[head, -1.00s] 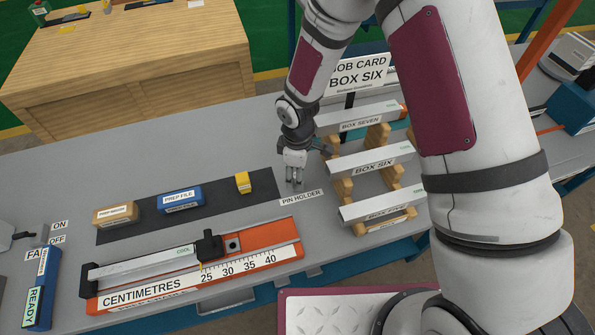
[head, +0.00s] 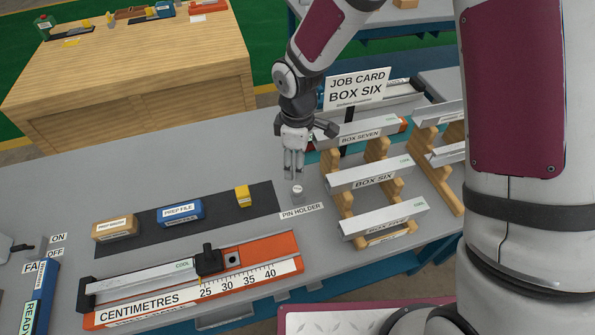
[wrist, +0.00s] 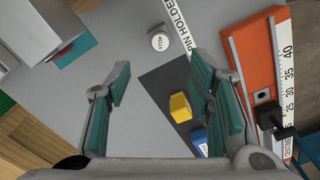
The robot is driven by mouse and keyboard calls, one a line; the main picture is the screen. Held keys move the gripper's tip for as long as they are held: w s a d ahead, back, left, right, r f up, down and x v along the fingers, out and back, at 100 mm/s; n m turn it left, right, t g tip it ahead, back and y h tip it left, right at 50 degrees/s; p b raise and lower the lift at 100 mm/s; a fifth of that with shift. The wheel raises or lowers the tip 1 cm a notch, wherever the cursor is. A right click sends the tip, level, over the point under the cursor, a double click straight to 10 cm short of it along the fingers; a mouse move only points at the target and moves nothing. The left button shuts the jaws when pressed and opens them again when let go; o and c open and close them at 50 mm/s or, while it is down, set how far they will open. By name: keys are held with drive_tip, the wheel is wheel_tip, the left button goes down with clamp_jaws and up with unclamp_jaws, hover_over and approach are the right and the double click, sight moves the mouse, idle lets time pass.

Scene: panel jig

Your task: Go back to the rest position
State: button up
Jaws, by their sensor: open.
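My gripper (head: 293,172) is open and empty above the grey bench, just behind and above a small metal pin holder (head: 298,192) in the head view. In the wrist view its two green-padded fingers (wrist: 165,105) stand apart with nothing between them but the bench and mat below. The pin holder, a round metal piece with "STOP" on top, also shows in the wrist view (wrist: 159,39), beyond the fingertips. The PIN HOLDER label (head: 301,211) lies beside it.
To the right stands a wooden rack with metal bars, including the BOX SIX bar (head: 374,179), and a job card (head: 357,89) behind. A dark mat (head: 225,207) holds a yellow block (head: 242,196) and blue PREP FILE block (head: 181,212). An orange centimetre jig (head: 285,250) lies in front.

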drive_tip(key=shift+r, duration=0.55)
drive_tip(key=s+d+r+m+t, duration=0.1)
drive_tip(key=s+d+r+m, duration=0.15)
drive_tip(key=d+r, duration=0.5)
drive_tip(key=s+d+r+m+t, duration=0.2)
drive_tip(key=d+r+m, duration=0.2)
drive_tip(key=r, duration=0.7)
drive_tip(key=s+d+r+m+t, duration=0.1)
drive_tip(key=s+d+r+m, duration=0.2)
drive_tip(key=s, duration=0.4)
drive_tip(key=s+d+r+m+t, duration=0.1)
drive_tip(key=s+d+r+m, duration=0.2)
drive_tip(key=s+r+m, duration=0.3)
drive_tip(key=shift+s+d+r+t, duration=0.3)
drive_tip(key=shift+s+r, duration=0.1)
drive_tip(key=shift+s, duration=0.65)
drive_tip(key=shift+a, duration=0.1)
